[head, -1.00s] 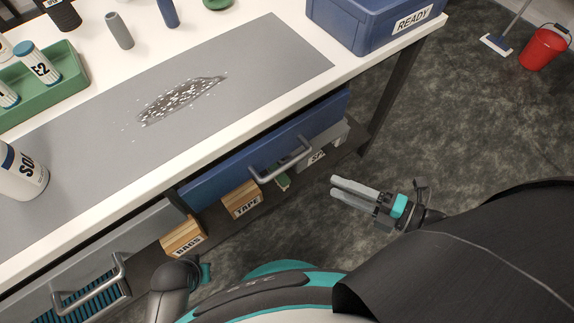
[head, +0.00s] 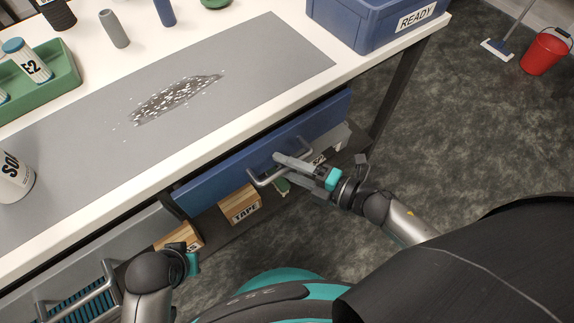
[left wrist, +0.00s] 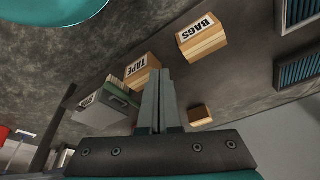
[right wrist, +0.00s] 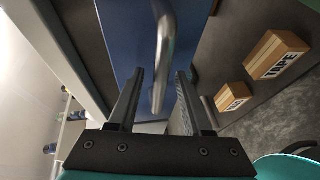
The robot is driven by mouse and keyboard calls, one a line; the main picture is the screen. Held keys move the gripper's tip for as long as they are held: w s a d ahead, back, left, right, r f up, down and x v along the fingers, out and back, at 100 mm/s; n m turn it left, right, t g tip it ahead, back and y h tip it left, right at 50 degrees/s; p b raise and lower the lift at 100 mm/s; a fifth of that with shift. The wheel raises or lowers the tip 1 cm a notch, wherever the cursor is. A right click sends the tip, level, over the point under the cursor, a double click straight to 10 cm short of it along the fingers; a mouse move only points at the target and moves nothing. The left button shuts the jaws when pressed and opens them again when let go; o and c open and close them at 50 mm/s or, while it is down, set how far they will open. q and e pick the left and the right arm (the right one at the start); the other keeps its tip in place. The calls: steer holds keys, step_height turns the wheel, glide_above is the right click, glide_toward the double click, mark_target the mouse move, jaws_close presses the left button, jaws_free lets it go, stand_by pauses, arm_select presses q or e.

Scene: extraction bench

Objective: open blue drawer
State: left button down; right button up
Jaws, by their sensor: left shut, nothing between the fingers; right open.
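The blue drawer (head: 225,166) is under the bench top, with a grey bar handle (head: 268,182) on its front. My right gripper (head: 279,160) is at the right part of this handle. In the right wrist view the handle (right wrist: 163,55) runs between the two open fingers (right wrist: 158,90) of the right gripper, in front of the blue drawer face (right wrist: 125,35). The fingers are apart and not closed on the bar. My left gripper (left wrist: 160,90) is shut and empty.
A grey drawer (head: 130,245) with a handle is at the left. Wooden boxes marked TAPE (head: 239,203) and BAGS (left wrist: 201,37) stand on the lower shelf. A blue READY bin (head: 365,28) sits on the bench top. Open floor lies to the right.

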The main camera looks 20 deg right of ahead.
steer(key=shift+c, duration=0.2)
jaws_close()
stand_by(1.1)
